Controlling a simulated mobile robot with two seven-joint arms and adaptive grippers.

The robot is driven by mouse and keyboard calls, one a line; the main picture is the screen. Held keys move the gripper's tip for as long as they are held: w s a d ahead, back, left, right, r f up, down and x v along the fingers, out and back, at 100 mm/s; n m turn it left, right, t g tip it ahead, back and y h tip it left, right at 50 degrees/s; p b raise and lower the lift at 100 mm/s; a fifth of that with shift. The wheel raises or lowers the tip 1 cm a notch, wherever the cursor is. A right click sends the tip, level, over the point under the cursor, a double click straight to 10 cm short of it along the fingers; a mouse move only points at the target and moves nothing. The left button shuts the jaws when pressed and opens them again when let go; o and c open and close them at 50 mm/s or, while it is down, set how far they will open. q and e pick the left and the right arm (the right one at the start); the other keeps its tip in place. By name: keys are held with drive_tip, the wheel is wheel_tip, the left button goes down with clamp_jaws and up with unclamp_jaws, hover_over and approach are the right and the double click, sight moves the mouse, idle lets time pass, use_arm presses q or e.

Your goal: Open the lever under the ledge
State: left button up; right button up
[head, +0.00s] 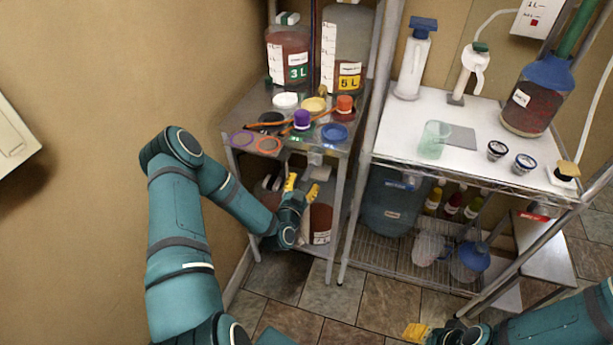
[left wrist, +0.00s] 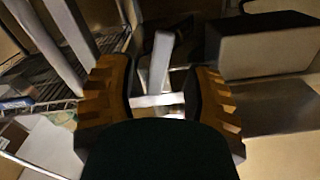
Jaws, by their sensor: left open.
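My left gripper (head: 302,187) is open and reaches up below the front edge of the left metal shelf's top ledge (head: 285,147). A small pale fitting (head: 315,157) hangs under that ledge, just above the yellow fingertips; it may be the lever. In the left wrist view, a pale grey bar (left wrist: 160,62), likely the lever, stands between the two spread fingers of the left gripper (left wrist: 160,92). I cannot tell whether a finger touches it. My right gripper (head: 418,332) shows only in part at the bottom of the head view, its jaws unclear.
Dark containers (head: 321,222) stand below, close to my left gripper. A white table (head: 455,125) with bottles stands right of a metal post.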

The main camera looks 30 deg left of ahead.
use_arm(q)
drive_tip(key=v, duration=0.8)
